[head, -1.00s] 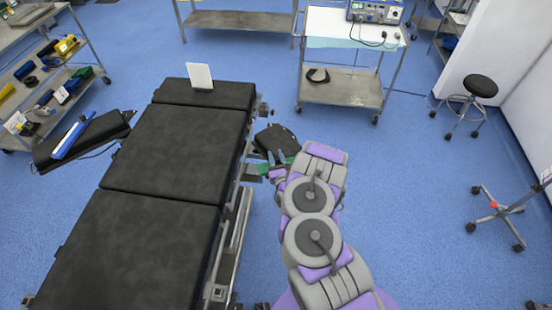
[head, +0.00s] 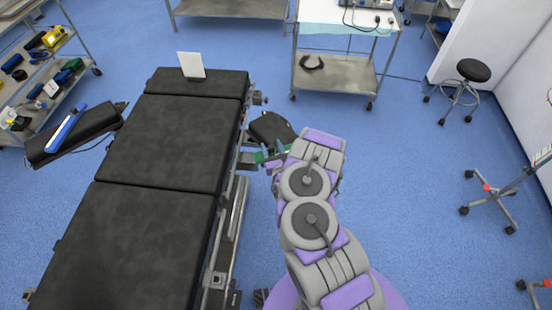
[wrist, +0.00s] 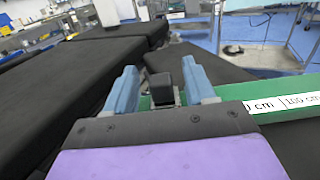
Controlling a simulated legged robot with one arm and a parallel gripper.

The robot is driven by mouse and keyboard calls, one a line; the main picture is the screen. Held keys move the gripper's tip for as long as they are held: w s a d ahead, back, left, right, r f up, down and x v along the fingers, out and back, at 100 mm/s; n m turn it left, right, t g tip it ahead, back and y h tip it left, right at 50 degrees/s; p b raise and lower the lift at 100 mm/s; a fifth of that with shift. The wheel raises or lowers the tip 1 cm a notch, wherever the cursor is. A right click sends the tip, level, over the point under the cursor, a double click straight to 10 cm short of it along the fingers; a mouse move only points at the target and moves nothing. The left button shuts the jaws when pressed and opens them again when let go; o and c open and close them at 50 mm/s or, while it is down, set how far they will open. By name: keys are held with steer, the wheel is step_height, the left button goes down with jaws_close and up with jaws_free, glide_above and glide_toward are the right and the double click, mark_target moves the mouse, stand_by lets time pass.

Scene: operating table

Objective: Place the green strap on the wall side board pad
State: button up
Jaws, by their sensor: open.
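The green strap (head: 262,156) shows as a small patch beside the table's right rail in the head view. In the wrist view the green strap (wrist: 232,91) runs across behind my gripper and bears a white label reading "100 cm". My gripper (wrist: 163,78) is open, its two blue fingers apart with a black block between them. In the head view my gripper (head: 280,149) is at the strap, partly hidden by my arm. A dark board pad (head: 270,127) lies just beyond, on the side toward the right wall.
The black operating table (head: 165,145) fills the left. A second board pad (head: 88,128) with a blue strap (head: 65,128) is on its far left. A steel cart (head: 340,78) stands behind, a stool (head: 473,71) at right.

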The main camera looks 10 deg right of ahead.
steer(key=s+p, duration=0.3)
steer(key=s, duration=0.8)
steer(key=w+a+r+n+y, duration=0.1)
steer(key=a+r+n+y, duration=0.2)
steer(key=a+r+y, duration=0.65)
steer(key=w+a+r+n+y, duration=0.25)
steer(key=a+r, duration=0.35)
steer(key=r, duration=0.8)
steer(key=s+a+r+n+g+y, duration=0.5)
steer(key=s+r+n+g, duration=0.4)
steer(key=r+g, duration=0.1)
steer(key=s+a+r+n+g+y, duration=0.5)
steer(key=s+r+n+g, duration=0.4)
steer(key=s+r+g, duration=0.15)
steer(key=s+d+f+n+g+h, duration=0.25)
steer(key=s+n+g+h, duration=0.2)
steer(key=s+h, duration=0.35)
steer(key=s+d+f+n+g+h, duration=0.1)
steer(key=s+d+n+g+h, duration=0.35)
steer(key=s, duration=0.65)
steer(key=s+d+f+n+t+h, duration=0.1)
steer(key=d+t+h, duration=0.8)
steer(key=d, duration=1.1)
steer(key=shift+s+f+n+t+h, duration=0.2)
steer(key=shift+f+n+t+h, duration=0.15)
steer(key=shift+f+n+h, duration=0.6)
